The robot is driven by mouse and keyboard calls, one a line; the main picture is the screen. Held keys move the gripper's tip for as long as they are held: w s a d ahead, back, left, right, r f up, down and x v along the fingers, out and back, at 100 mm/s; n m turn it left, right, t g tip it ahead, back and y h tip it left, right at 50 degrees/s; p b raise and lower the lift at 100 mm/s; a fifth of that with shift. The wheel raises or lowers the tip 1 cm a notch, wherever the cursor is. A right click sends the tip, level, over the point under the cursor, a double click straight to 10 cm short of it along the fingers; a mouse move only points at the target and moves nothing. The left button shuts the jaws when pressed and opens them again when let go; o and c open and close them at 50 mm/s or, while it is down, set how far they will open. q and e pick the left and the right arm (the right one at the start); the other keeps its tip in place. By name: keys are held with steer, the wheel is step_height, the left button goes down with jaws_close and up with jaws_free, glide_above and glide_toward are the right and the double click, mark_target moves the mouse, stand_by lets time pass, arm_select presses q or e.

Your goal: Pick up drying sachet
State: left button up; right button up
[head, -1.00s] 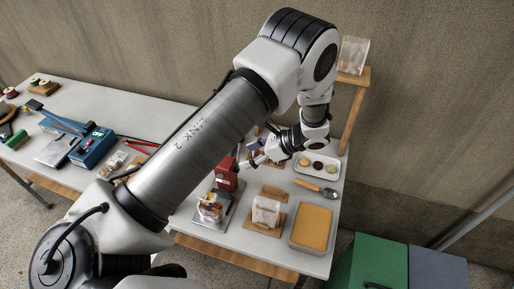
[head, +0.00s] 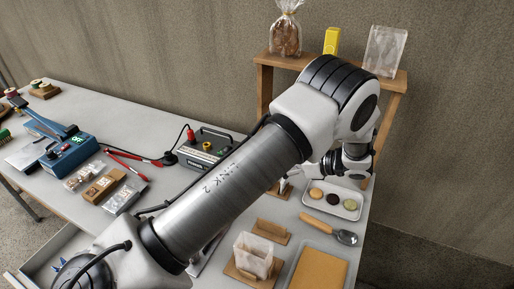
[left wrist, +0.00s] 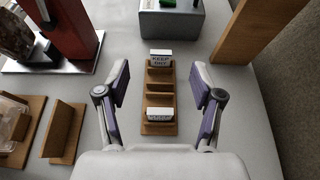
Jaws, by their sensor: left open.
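A small wooden rack (left wrist: 160,93) stands on the table in the left wrist view. It holds two small white sachets with dark print: a far sachet (left wrist: 160,58) that seems to read KEEP DRY, and a near sachet (left wrist: 159,114) whose print is hard to read. My left gripper (left wrist: 160,82) is open and empty, its two purple-padded fingers on either side of the rack and apart from both sachets. In the head view my left arm hides most of the gripper and rack. My right gripper is in neither view.
A wooden shelf (head: 385,80) stands behind, its leg close right in the wrist view. A red device (left wrist: 72,28) is at left, a grey box (left wrist: 170,24) beyond the rack.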

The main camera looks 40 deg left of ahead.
arm_select(q)
step_height(320, 180, down, 3)
steer(key=shift+r+b, duration=0.1)
steer(key=shift+b, duration=0.4)
steer(key=shift+s+a, duration=0.1)
steer(key=shift+a, duration=0.05)
steer(key=p+x, duration=0.1)
steer(key=x, duration=0.2)
steer(key=p+x, duration=0.1)
steer(key=x, duration=0.3)
steer(key=shift+a, duration=0.3)
steer(key=c, duration=0.8)
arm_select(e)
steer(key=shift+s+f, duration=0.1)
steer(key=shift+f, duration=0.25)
